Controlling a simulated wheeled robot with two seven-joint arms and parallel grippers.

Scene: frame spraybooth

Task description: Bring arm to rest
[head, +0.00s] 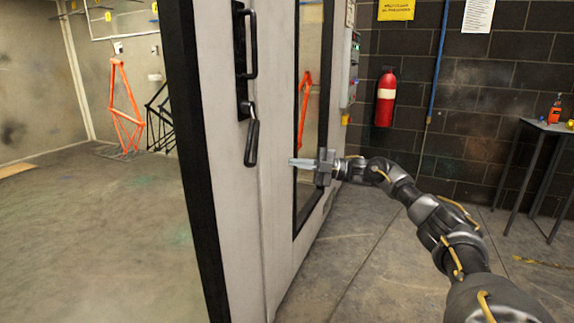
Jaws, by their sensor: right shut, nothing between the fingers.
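My right gripper (302,163) is at the middle of the head view, at the end of my right arm, which comes in from the lower right. Its fingers are shut and empty, and they point left in front of the booth door's window. The grey booth door (229,190) with black edges stands open. A black pull handle (251,43) and a black lever handle (252,141) are on it, left of and apart from the gripper. I cannot tell whether the fingertips touch the door. My left gripper is not in view.
Inside the booth, an orange frame (124,115) and a black frame (158,125) hang at the left. A red fire extinguisher (385,98) hangs on the dark block wall. A table (548,126) with an orange bottle (555,109) stands at the right. The booth floor is clear.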

